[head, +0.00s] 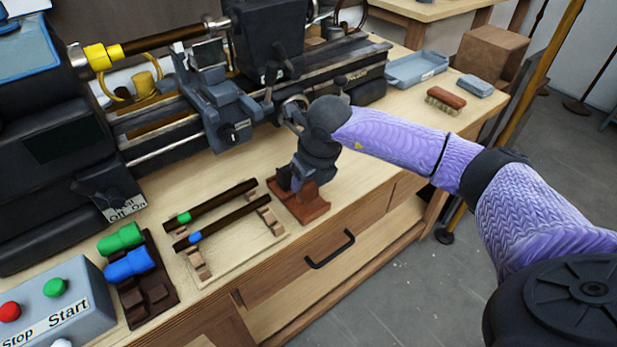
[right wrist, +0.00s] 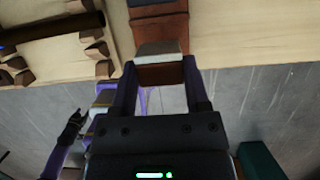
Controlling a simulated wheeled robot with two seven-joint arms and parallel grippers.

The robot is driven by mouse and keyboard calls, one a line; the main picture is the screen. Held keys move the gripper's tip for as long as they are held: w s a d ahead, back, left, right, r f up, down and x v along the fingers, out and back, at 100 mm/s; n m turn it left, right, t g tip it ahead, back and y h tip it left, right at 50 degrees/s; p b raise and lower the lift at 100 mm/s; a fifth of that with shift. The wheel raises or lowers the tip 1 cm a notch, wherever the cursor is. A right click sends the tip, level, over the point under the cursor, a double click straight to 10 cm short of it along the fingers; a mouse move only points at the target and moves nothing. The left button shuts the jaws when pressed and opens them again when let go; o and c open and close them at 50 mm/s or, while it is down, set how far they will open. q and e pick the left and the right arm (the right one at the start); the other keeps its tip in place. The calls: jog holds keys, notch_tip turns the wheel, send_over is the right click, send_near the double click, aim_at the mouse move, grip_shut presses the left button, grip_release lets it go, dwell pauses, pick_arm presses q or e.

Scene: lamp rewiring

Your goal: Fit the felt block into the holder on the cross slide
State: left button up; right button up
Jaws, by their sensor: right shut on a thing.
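The felt block (right wrist: 160,62), pale grey on top with a reddish-brown body, sits between the two fingers of my right gripper (right wrist: 160,85) in the right wrist view. In the head view my right gripper (head: 296,182) points down at the reddish-brown wooden stand (head: 303,208) near the bench's front edge, and it hides the block. The cross slide (head: 226,108) is on the lathe, left of and behind my gripper. A dark block-like holder (head: 206,53) stands on it; its opening is unclear. A small dark shape on a purple limb (right wrist: 72,124) seems to be my left gripper.
Left of the stand, two dark rods (head: 226,222) lie on wooden rests. Green and blue pieces (head: 128,262) sit in a dark tray beside a start/stop box (head: 58,300). A brush (head: 446,97) and blue-grey tray (head: 416,68) lie at the right. Bench before the lathe is partly clear.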

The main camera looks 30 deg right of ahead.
jog(key=shift+r+p, duration=1.8)
jog(key=shift+r, duration=0.8)
jog(key=shift+f, duration=0.1)
